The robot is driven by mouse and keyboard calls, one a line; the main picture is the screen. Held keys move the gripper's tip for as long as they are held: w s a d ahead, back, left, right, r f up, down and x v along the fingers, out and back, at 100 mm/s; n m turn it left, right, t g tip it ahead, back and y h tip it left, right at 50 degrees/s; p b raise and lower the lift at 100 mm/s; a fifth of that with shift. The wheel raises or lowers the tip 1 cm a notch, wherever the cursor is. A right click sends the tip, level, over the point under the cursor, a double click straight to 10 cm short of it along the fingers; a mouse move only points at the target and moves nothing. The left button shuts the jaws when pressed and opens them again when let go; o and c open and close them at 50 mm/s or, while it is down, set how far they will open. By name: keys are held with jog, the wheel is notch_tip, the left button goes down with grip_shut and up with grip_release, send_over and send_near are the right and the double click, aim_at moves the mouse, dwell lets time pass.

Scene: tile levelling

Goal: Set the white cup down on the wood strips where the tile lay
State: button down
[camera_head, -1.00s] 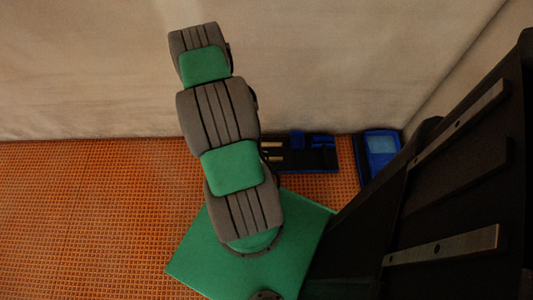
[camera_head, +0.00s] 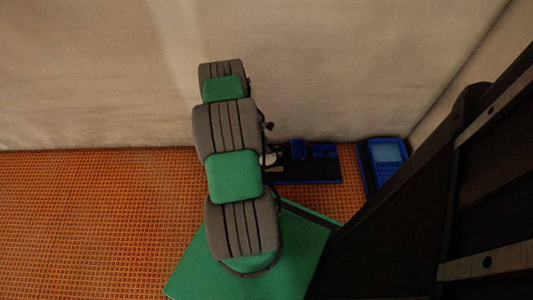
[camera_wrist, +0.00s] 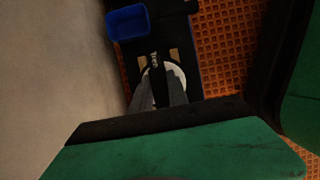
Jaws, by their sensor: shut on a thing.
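My gripper (camera_wrist: 160,82) is shut on the white cup (camera_wrist: 183,76) in the wrist view. The fingers cover much of the cup, so only parts of its pale rim show. Two light wood strips, one on the left (camera_wrist: 143,63) and one on the right (camera_wrist: 174,55), show just past the cup on a dark tray (camera_wrist: 150,38). I cannot tell whether the cup touches the strips. In the head view a pale bit of the cup (camera_head: 269,158) shows beside my arm, over the tray (camera_head: 315,172); my arm hides the gripper.
A blue bin (camera_wrist: 127,22) stands on the tray beyond the strips. A blue case (camera_head: 386,154) lies right of the tray in the head view. A pale wall (camera_head: 330,70) rises close behind. Orange grid floor (camera_head: 90,210) is open at left.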

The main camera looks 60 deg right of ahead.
aim_at(271, 159)
notch_tip(271, 159, down, 3)
jog(key=shift+w+d+f+b, duration=0.1)
jog(key=shift+d+b, duration=0.05)
jog(key=shift+b, duration=0.35)
jog(key=shift+f, duration=0.2)
jog(key=c, duration=1.3)
grip_release()
jog(key=shift+r, duration=0.1)
